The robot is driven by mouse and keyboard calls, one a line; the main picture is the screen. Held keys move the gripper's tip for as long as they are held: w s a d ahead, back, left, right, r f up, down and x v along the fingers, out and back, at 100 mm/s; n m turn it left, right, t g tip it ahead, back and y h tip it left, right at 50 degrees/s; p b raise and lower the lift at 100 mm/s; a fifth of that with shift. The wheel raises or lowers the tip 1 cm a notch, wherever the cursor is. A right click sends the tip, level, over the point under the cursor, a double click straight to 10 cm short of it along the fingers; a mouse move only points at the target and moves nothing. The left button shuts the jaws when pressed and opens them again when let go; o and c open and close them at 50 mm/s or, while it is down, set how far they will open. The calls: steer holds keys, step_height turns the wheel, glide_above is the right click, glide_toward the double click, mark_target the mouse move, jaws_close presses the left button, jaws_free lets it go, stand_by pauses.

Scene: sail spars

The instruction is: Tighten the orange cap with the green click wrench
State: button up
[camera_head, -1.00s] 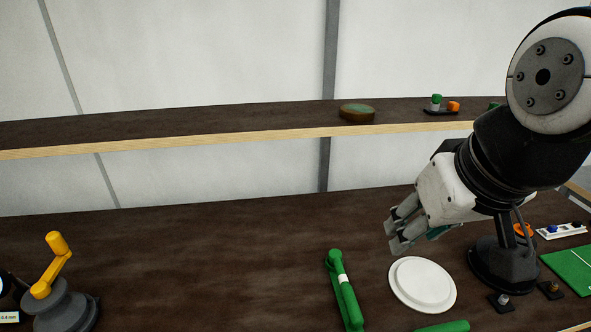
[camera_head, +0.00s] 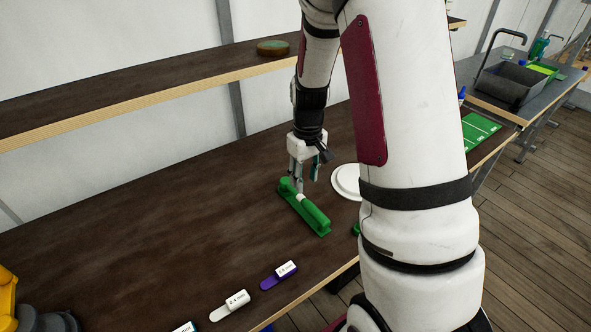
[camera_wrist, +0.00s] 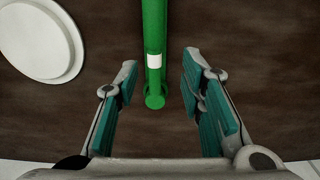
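The green click wrench (camera_head: 313,217), with a white band, lies on the dark bench beside or on a green holder; I cannot tell which. My gripper (camera_head: 306,179) points down at its far end. In the wrist view my gripper (camera_wrist: 160,62) is open. The wrench's round green end (camera_wrist: 155,101) and white band show between the teal-padded fingers, with a gap on both sides. No grip on it shows. The orange cap is not visible in either current view; my arm covers much of the bench's right part.
A white round plate (camera_head: 345,181) is right of the wrench, partly behind my arm. Labelled tags, one white (camera_head: 231,304) and one purple (camera_head: 279,275), lie near the front edge. A shelf (camera_head: 150,93) runs behind. The bench left of the wrench is clear.

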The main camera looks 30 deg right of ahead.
mark_target(307, 201)
steer(key=shift+s+d+f, duration=0.1)
steer(key=shift+d+f, duration=0.15)
steer(key=shift+f, duration=0.25)
steer(key=shift+d+f, duration=0.2)
steer(key=shift+f, duration=0.25)
steer(key=shift+f+b, duration=1.45)
steer(key=shift+f, duration=2.4)
jaws_close()
steer(key=shift+r+p, duration=1.3)
steer(key=shift+r, duration=1.75)
